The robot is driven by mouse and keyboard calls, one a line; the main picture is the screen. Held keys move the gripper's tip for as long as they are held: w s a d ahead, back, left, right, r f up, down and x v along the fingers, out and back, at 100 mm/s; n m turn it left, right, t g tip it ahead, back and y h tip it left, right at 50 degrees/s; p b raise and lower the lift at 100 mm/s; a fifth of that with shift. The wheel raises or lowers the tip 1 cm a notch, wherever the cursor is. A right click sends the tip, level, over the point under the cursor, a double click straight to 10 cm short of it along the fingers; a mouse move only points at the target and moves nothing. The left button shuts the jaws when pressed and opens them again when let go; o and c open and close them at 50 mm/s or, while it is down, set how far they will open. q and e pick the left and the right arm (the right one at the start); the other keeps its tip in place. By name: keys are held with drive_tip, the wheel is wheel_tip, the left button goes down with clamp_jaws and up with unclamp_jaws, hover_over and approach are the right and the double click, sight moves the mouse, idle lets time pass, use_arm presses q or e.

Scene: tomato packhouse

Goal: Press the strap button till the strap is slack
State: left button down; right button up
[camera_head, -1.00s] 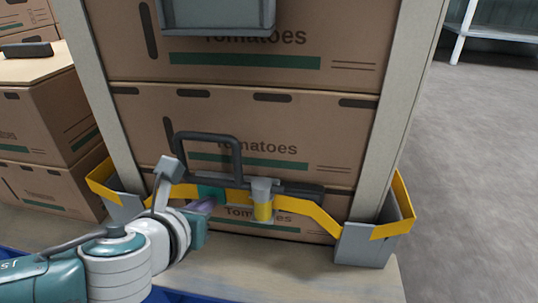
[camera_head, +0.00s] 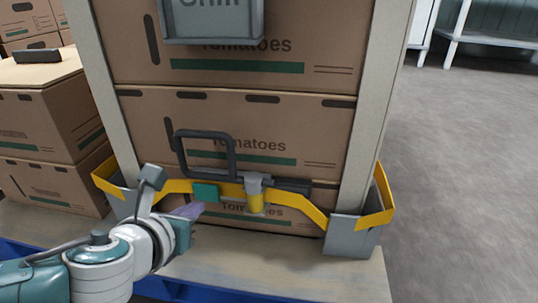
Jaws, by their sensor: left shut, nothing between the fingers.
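A yellow strap (camera_head: 300,202) runs across the lower boxes of the tomato stack, around a grey corner guard (camera_head: 352,237) at each side. On the strap sit a teal block (camera_head: 206,192), which may be the button, a grey buckle (camera_head: 254,186) with a yellow part, and a dark loop handle (camera_head: 233,160). The strap slopes down from the buckle to the right guard; I cannot tell how tight it is. My left gripper (camera_head: 190,211), with purplish fingers, is shut and empty just below and left of the teal block, seemingly apart from it. My right gripper is not in view.
The tomato boxes (camera_head: 300,110) stand on a pallet (camera_head: 270,270) between two upright posts (camera_head: 375,120). More boxes (camera_head: 45,120) stand at the left. A grey holder (camera_head: 212,22) hangs in front at the top. The floor at the right is clear.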

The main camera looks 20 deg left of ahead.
use_arm(q)
drive_tip(key=p+v, duration=0.5)
drive_tip(key=v, duration=0.5)
drive_tip(key=shift+s+f, duration=0.15)
drive_tip(key=shift+f, duration=0.1)
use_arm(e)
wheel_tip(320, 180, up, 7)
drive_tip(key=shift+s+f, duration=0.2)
